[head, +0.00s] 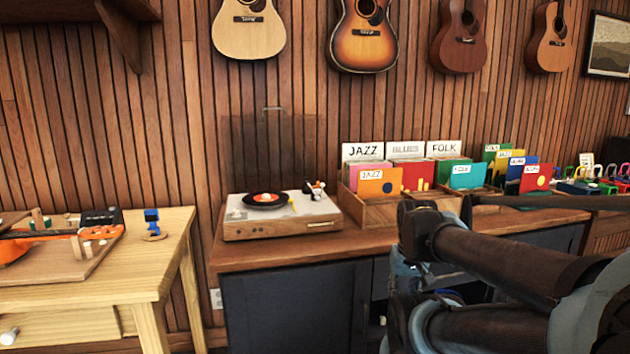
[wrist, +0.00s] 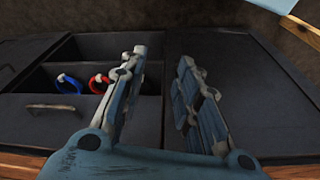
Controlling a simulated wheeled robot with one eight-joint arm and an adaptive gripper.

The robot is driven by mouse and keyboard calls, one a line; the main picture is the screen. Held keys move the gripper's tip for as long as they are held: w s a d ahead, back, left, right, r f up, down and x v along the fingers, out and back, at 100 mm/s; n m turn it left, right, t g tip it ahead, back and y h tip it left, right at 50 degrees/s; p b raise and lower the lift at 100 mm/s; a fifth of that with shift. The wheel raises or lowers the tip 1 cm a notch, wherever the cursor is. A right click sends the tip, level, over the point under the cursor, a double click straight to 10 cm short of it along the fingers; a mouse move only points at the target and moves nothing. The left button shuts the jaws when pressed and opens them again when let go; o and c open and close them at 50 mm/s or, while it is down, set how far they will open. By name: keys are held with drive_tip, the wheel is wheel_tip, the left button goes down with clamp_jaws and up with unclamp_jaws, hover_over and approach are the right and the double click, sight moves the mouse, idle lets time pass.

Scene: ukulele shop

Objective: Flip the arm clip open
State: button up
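A record player (head: 283,214) with a light wooden body stands on the brown counter, its clear lid raised. A dark record with an orange label (head: 267,199) lies on its platter. A pale thin tonearm (head: 292,204) shows right of the record. At the back right of the deck is a small dark and white mechanism (head: 315,190); the arm clip is too small to make out there. My gripper (wrist: 164,58) is open and empty in the wrist view, facing the dark cabinet front. In the head view it is largely hidden by my arm, right of and lower than the record player.
Record crates (head: 378,212) stand right of the player on the counter (head: 310,253). The dark cabinet has an open compartment holding a blue ring (wrist: 68,84) and a red ring (wrist: 98,83). A pale workbench (head: 110,270) stands left, across a gap. Guitars hang above.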

drive_tip(key=w+a+r+n+g, duration=0.1)
drive_tip(key=w+a+r, duration=0.3)
drive_tip(key=w+r, duration=0.75)
drive_tip(key=w+a+r+n, duration=0.1)
drive_tip(key=w+a+r, duration=0.3)
drive_tip(key=w+r, duration=0.75)
drive_tip(key=w+a+r+n+g, duration=0.1)
drive_tip(key=w+a+r, duration=1.4)
drive_tip(key=w+a, duration=0.15)
drive_tip(key=f, duration=1.7)
drive_tip(key=shift+w+d+f, duration=0.35)
drive_tip(key=shift+d, duration=0.05)
